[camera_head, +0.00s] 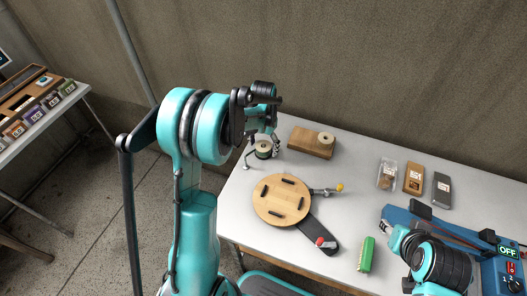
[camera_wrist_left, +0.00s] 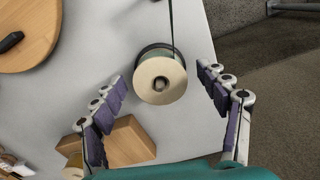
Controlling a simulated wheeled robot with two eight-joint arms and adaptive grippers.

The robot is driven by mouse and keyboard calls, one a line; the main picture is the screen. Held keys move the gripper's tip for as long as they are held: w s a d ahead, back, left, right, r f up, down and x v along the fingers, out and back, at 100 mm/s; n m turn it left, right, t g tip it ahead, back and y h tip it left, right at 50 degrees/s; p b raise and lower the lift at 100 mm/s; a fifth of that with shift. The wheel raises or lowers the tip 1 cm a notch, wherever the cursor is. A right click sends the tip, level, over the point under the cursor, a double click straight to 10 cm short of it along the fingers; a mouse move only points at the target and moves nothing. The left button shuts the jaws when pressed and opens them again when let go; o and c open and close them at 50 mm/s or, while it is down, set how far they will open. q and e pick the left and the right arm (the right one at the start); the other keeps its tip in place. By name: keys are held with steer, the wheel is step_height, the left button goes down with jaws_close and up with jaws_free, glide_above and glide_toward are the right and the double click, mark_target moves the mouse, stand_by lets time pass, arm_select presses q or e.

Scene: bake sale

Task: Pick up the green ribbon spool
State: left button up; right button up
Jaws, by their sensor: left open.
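The green ribbon spool (camera_wrist_left: 160,80) has a round cream end with a dark centre hole, and dark green ribbon shows at its rim. In the head view the spool (camera_head: 263,152) stands near the table's left end. My left gripper (camera_wrist_left: 163,77) is open, with one finger on each side of the spool in the picture. Gaps show between both fingers and the spool. In the head view the left gripper (camera_head: 262,158) is at the spool, partly hidden by its own arm.
A wooden block (camera_head: 308,144) with another, pale spool (camera_head: 326,139) stands just right of the gripper. A round wooden board (camera_head: 281,200) with dark pegs is in front. A green block (camera_head: 367,254), packets (camera_head: 413,178) and a blue machine (camera_head: 462,231) are farther right.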

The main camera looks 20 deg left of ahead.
arm_select(q)
steer(key=c, duration=1.2)
